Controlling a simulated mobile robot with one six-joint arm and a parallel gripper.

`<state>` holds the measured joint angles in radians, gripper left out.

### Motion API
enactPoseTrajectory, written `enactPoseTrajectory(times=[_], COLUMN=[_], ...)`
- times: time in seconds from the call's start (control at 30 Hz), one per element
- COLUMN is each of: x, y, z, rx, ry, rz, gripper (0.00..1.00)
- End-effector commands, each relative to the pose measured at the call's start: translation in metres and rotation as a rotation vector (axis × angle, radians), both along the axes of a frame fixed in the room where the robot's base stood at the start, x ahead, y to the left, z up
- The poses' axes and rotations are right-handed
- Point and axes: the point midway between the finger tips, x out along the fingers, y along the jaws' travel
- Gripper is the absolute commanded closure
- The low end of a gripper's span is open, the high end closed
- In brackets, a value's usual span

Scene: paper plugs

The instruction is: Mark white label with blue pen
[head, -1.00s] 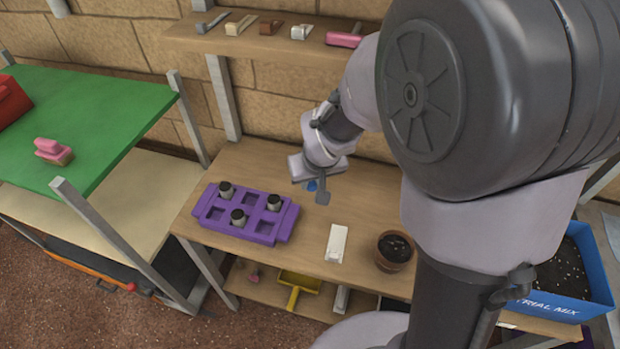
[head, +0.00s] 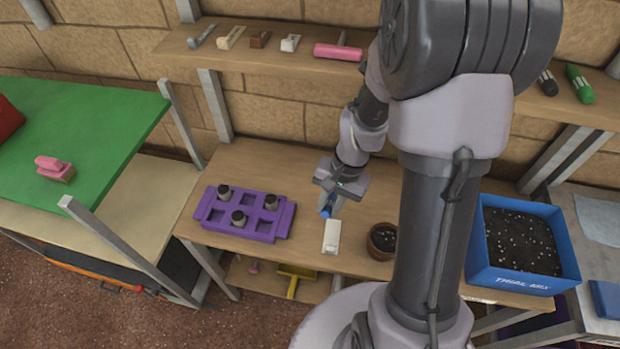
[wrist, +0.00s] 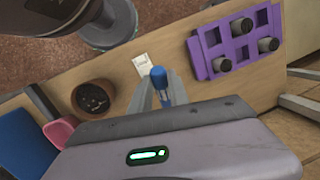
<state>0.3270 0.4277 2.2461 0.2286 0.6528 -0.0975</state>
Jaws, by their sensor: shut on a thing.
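A blue pen (head: 326,211) is held in my gripper (head: 333,200), which is shut on it above the wooden table. In the wrist view the blue pen (wrist: 158,77) stands out from between the fingers of my gripper (wrist: 160,92). The white label (head: 332,237) lies flat on the table, just in front of the pen tip in the head view. In the wrist view the white label (wrist: 143,64) shows just beyond the pen, partly hidden by it. I cannot tell whether the pen touches the label.
A purple tray (head: 288,222) with several paper plugs stands left of the label. A terracotta pot (head: 381,246) of soil is close on its right. A blue box (head: 480,262) of soil mix stands farther right. A shelf (head: 260,58) with tools runs along the wall behind.

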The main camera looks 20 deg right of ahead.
Motion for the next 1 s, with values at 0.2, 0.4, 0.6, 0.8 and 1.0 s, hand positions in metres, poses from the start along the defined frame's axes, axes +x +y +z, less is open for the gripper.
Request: enactPoseTrajectory(times=[0.2, 0.4, 0.6, 0.8, 1.0], x=[-0.026, -0.025, -0.024, -0.024, -0.024], y=[-0.005, -0.009, -0.009, -0.009, -0.009], z=[0.034, 0.049, 0.029, 0.000, -0.003], rx=[0.316, 0.489, 0.502, 0.501, 0.499], ry=[0.111, 0.105, 0.101, 0.102, 0.102], rz=[-0.423, -0.649, -0.667, -0.666, -0.664], gripper=[1.00, 1.00, 1.00, 1.00, 1.00])
